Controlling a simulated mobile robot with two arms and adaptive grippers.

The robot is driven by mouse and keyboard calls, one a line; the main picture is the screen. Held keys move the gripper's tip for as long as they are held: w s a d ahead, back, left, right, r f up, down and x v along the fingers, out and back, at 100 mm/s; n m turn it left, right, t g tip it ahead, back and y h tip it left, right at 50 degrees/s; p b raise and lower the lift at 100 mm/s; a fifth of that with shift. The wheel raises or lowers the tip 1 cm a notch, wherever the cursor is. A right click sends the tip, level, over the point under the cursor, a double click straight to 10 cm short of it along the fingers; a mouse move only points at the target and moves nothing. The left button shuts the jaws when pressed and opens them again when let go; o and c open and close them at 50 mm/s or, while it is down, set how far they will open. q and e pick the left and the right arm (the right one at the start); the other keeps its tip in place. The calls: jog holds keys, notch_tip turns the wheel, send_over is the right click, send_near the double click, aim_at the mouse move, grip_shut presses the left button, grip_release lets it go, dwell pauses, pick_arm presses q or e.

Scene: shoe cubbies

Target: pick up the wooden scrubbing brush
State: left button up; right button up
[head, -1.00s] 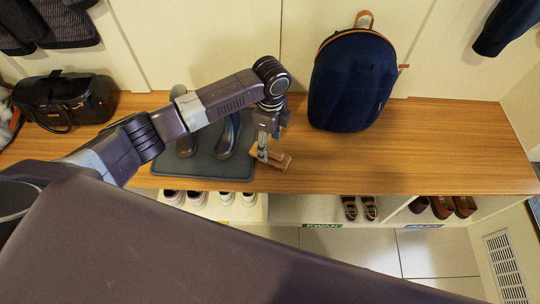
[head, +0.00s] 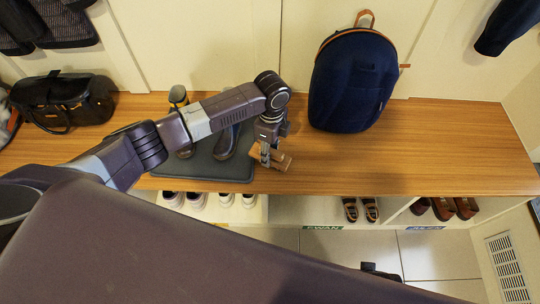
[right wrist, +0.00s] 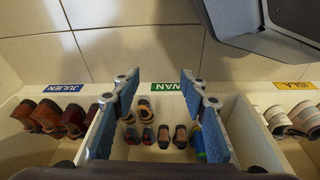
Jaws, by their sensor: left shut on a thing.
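The wooden scrubbing brush (head: 282,160) is a light brown block near the front edge of the wooden bench top, just right of a dark mat. I cannot tell whether the brush touches the bench. My right gripper (right wrist: 160,88) is open and empty in the right wrist view, its blue-grey fingers apart in front of the shoe cubbies.
A navy backpack (head: 353,80) stands behind, right of the left gripper. Dark boots (head: 228,140) stand on the dark mat (head: 205,170). A black bag (head: 62,100) sits at the left. The bench top (head: 450,150) is clear at the right. Cubbies below hold several shoes.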

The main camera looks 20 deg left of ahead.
pick_arm(q)
jog(key=shift+c, duration=1.3)
jog(key=shift+r, duration=0.1)
jog(key=shift+r, duration=0.2)
notch_tip(320, 180, up, 9)
jog(key=shift+r+p, duration=0.2)
jog(key=shift+p, duration=1)
pick_arm(e)
jog(key=s+f, duration=0.4)
jog(key=f, duration=0.2)
jog(key=shift+s+d+f, duration=0.2)
jog(key=shift+s+d, duration=0.1)
